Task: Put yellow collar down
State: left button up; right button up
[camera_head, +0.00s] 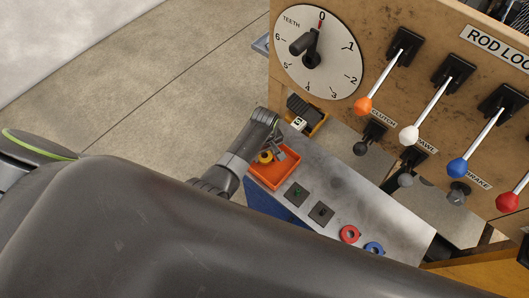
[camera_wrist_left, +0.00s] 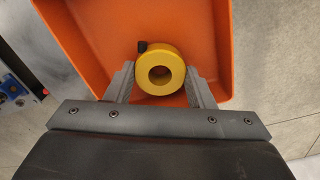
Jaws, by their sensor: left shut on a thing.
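The yellow collar (camera_wrist_left: 174,55) is a thick ring with a round hole and a small black knob on its upper left side. My left gripper (camera_wrist_left: 163,76) is shut on it, one finger on each side. In the wrist view the collar is over the inside of an orange tray (camera_wrist_left: 215,20); I cannot tell whether it touches the tray floor. In the head view the left gripper (camera_head: 272,155) is at the orange tray (camera_head: 272,180), with the yellow collar (camera_head: 264,156) partly hidden by the fingers. My right gripper is not in view.
The tray sits on a grey bench (camera_head: 345,195). A red collar (camera_head: 349,234) and a blue collar (camera_head: 374,249) lie at its near end. Behind stands a wooden panel with a dial (camera_head: 330,75) and several levers. A yellow-black box (camera_head: 306,115) is behind the tray.

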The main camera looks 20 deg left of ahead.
pick_arm(q)
jog(key=shift+f, duration=0.15)
jog(key=o, duration=0.9)
jog(key=shift+c, duration=0.2)
jog(key=shift+o, duration=1.4)
